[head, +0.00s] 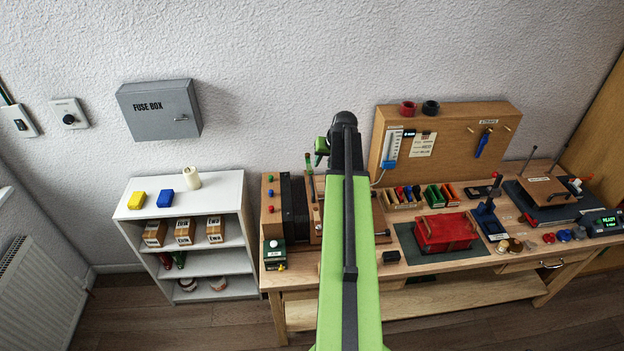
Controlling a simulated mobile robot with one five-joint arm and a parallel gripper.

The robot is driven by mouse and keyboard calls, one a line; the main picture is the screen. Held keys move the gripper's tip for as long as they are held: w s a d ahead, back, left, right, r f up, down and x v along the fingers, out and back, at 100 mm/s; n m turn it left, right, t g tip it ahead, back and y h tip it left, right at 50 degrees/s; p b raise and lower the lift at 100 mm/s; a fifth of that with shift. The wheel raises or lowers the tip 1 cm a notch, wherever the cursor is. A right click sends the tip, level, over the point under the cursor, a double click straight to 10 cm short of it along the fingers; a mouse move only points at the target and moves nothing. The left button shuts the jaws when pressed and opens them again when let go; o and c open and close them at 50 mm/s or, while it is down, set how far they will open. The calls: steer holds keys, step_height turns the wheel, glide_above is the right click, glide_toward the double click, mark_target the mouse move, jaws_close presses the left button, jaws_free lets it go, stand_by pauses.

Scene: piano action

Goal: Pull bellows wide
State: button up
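The bellows (293,212) is a black block at the left end of the wooden bench. It stands between a wooden end board (270,203) with red, green and blue buttons on the left and more wood on the right. My green arm hides part of that right side. How wide the bellows is spread is hard to judge. My gripper (321,150) is at the far end of the arm, above and right of the bellows. Only a small green part shows beside the dark wrist. Its fingers cannot be made out, and I see nothing held.
A red box (445,231) and a blue stand (488,218) are on the bench right of my arm. A wooden panel (462,140) stands behind them. A white shelf (230,190) adjoins the bench on the left. A grey fuse box (158,110) hangs above.

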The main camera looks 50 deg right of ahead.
mark_target(312, 184)
steer(key=b+x, duration=1.4)
steer(key=x, duration=0.2)
steer(key=shift+d+f+b, duration=0.1)
steer(key=shift+f+b, duration=0.3)
steer(key=shift+w+f+b, duration=0.25)
steer(key=shift+f+b, duration=0.1)
steer(key=shift+r, duration=0.1)
jaws_close()
